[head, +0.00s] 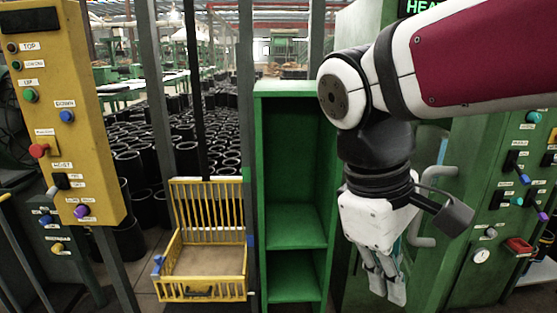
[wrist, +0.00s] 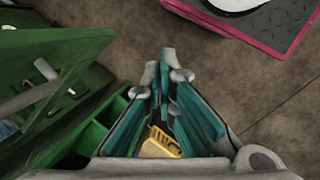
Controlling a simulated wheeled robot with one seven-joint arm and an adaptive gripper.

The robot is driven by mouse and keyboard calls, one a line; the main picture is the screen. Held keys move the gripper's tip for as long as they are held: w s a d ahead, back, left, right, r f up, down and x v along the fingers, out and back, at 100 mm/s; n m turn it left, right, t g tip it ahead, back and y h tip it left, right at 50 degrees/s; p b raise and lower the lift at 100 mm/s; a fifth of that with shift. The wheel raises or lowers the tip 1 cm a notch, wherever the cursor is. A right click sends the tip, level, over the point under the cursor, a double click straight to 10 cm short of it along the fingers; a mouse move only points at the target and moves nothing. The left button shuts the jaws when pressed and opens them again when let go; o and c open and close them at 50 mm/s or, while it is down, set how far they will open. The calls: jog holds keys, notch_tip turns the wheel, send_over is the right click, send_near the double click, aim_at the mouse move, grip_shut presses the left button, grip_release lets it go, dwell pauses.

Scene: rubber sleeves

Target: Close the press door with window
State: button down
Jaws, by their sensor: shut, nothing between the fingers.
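The green press (head: 470,250) stands at the right of the head view, largely hidden behind my arm. Grey bent handles (head: 440,171) show on its front beside my gripper. Its door and window cannot be told apart clearly there, nor can I tell how far the door is open. In the wrist view, a green panel with a grey bar handle (wrist: 35,88) lies at the left, apart from my fingers. My gripper (head: 388,289) points down in front of the press. Its fingers (wrist: 163,75) are together and hold nothing.
A green open shelf cabinet (head: 290,241) stands left of my gripper, with a yellow wire basket (head: 205,285) beside it. A yellow button panel (head: 62,110) is at far left. Controls (head: 520,165) line the press's right side.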

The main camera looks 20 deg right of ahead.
jog(key=w+d+r+n+g+h+p, duration=0.25)
jog(key=w+r+n+h+p, duration=0.25)
jog(key=w+r+n+p, duration=0.6)
jog(key=s+d+f+m+p, duration=0.1)
jog(key=s+d+f, duration=0.3)
jog(key=d, duration=0.5)
jog(key=shift+s+d+f+m, duration=0.3)
jog(key=shift+s+f+m, duration=0.1)
jog(key=shift+s+m, duration=0.35)
